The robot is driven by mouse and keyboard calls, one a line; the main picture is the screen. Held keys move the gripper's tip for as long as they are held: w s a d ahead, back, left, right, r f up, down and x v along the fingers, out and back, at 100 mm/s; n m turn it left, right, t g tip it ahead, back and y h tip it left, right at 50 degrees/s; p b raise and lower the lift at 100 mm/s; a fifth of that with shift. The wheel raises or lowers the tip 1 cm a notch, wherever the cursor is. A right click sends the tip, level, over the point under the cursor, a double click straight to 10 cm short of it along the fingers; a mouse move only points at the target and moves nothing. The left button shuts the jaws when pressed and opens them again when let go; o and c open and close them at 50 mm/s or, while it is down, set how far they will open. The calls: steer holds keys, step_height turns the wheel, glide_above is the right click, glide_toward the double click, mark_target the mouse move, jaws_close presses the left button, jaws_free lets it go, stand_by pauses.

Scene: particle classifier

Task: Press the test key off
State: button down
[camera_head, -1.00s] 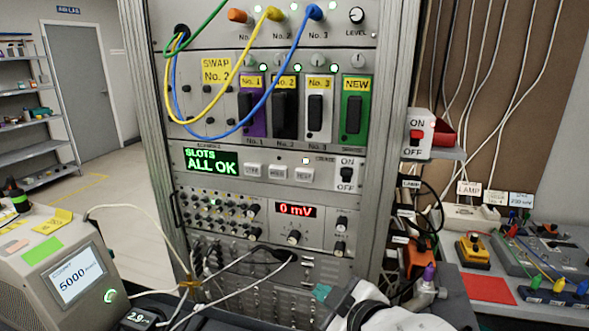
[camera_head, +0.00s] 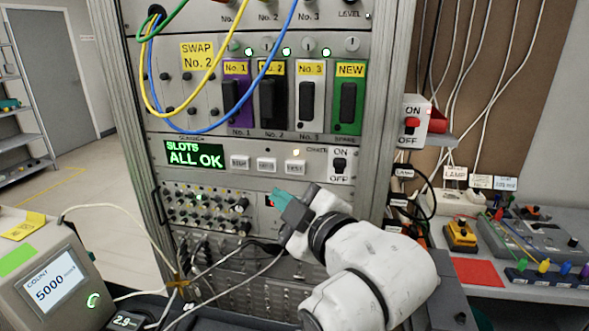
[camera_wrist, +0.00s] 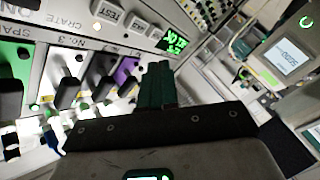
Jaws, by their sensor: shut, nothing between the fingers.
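The test key (camera_head: 295,166) is the rightmost of three white keys on the crate panel, left of the ON/OFF switch (camera_head: 340,164). A small lamp (camera_head: 296,152) above it glows whitish. The key also shows at the top of the wrist view (camera_wrist: 107,14), with its TEST label readable. My gripper (camera_head: 281,194) has teal fingers, shut and empty, in front of the rack just below the row of keys. In the wrist view the closed fingers (camera_wrist: 158,84) show below the keys, with no contact visible. The green display (camera_head: 194,156) reads SLOTS ALL OK.
Above the keys are black-handled modules, including purple No. 1 (camera_head: 236,100) and green NEW (camera_head: 350,98). Yellow and blue cables (camera_head: 222,125) hang across the left modules. A second ON/OFF box (camera_head: 413,118) with a red switch sits right. My arm covers part of the lower rack.

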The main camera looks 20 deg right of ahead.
mark_target(290, 168)
steer(key=shift+w+d+b, duration=0.15)
steer(key=shift+w+d, duration=0.65)
steer(key=shift+w, duration=0.3)
steer(key=shift+w+d+b, duration=0.1)
steer(key=shift+w+d, duration=0.7)
steer(key=shift+w, duration=0.25)
steer(key=shift+w+d+b, duration=0.15)
steer(key=shift+w+d, duration=0.65)
steer(key=shift+w, duration=0.3)
steer(key=shift+w+d, duration=0.1)
steer(key=shift+w, duration=0.05)
steer(key=shift+w+d, duration=0.15)
steer(key=shift+w, duration=0.05)
steer(key=shift+w+d, duration=0.5)
steer(key=shift+w, duration=0.15)
stand_by(0.8)
stand_by(0.4)
steer(key=shift+s+a+p, duration=0.3)
steer(key=shift+s+a, duration=0.45)
steer(key=shift+s, duration=0.25)
steer(key=shift+s+a+p, duration=0.25)
steer(key=shift+s+a, duration=0.5)
steer(key=shift+s, duration=0.3)
steer(key=shift+s+a+p, duration=0.25)
steer(key=shift+s+a, duration=0.45)
steer(key=shift+s, duration=0.3)
steer(key=shift+f, duration=0.1)
